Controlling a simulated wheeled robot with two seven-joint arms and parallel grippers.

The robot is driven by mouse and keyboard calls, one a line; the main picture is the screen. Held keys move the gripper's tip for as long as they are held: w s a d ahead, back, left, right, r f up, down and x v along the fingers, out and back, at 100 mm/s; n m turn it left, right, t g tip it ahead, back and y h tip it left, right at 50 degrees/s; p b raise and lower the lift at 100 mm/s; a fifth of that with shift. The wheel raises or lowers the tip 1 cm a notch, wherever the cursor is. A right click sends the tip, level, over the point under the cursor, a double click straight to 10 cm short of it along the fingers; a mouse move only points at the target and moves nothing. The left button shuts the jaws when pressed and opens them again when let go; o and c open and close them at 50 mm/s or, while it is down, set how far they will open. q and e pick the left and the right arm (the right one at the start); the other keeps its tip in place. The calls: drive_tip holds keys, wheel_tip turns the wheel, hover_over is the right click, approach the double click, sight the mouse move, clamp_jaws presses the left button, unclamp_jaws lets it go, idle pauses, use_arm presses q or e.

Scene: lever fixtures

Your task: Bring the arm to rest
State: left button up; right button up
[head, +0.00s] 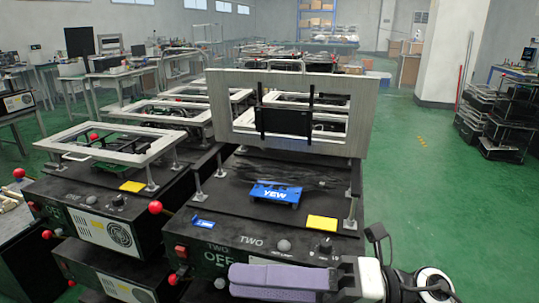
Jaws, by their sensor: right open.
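My right gripper (236,282), with two purple-grey padded fingers, is open and seems empty. It reaches in from the lower right and points left, in front of the lower front face of the nearest fixture (232,248). That black fixture carries a raised grey frame (362,110) standing upright at its back. A blue part marked YEW (275,194) lies on its top plate. A red lever ball (155,207) shows at its left side. I cannot tell whether the gripper touches the fixture. My left gripper is not in view.
A second fixture on the left has its white frame (62,141) lying flat above its posts. More red balls (19,173) stick out at the left. Black crates (503,135) are stacked at the far right. The green floor (440,200) on the right is clear.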

drive_tip(key=w+d+f+m+t+h, duration=0.35)
drive_tip(key=m+t, duration=0.45)
drive_tip(key=m, duration=0.3)
drive_tip(key=w+d+f+m+t+h, duration=0.25)
drive_tip(key=w+d+m+t, duration=0.25)
drive_tip(key=m+t, duration=0.45)
drive_tip(key=d+f+m+g+h+p, duration=0.1)
drive_tip(key=d+f+m+h, duration=0.45)
drive_tip(key=f+m, duration=0.5)
drive_tip(key=s+d+f+m+g+h, duration=0.1)
drive_tip(key=s+f+m+g+h, duration=0.1)
drive_tip(key=s+f, duration=0.6)
drive_tip(key=s+d+f+m+g+h, duration=0.2)
drive_tip(key=s+f+m+g, duration=0.3)
drive_tip(key=s+f, duration=0.4)
wheel_tip(320, 180, down, 5)
drive_tip(key=shift+s+d+f+g+h, duration=0.1)
drive_tip(key=shift+s+d+g+h, duration=0.15)
drive_tip(key=shift+g+h, duration=0.4)
